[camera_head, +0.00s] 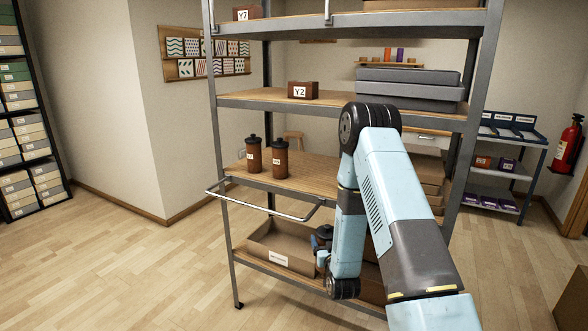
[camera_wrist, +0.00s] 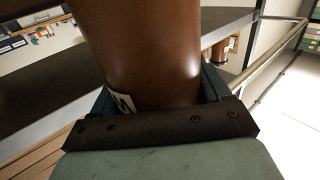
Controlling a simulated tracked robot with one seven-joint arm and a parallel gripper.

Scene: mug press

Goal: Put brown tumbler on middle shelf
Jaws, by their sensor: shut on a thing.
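A brown tumbler (camera_wrist: 140,50) fills the upper middle of the wrist view, with part of a white label at its lower left. My gripper (camera_wrist: 160,92) is shut on it, a blue-grey finger at each side. Two dark-capped brown tumblers, one on the left (camera_head: 254,154) and one on the right (camera_head: 280,158), stand upright on the left of a wooden shelf (camera_head: 312,172) in the middle of the rack. One tumbler (camera_wrist: 221,52) shows beyond the held one.
A metal rail (camera_head: 265,208) runs along the rack's front left. A cardboard bin (camera_head: 282,249) stands on the bottom shelf. The shelf above holds a Y2 box (camera_head: 303,90) and grey cases (camera_head: 408,87). Bare shelf shows right of the two tumblers, partly behind my arm.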

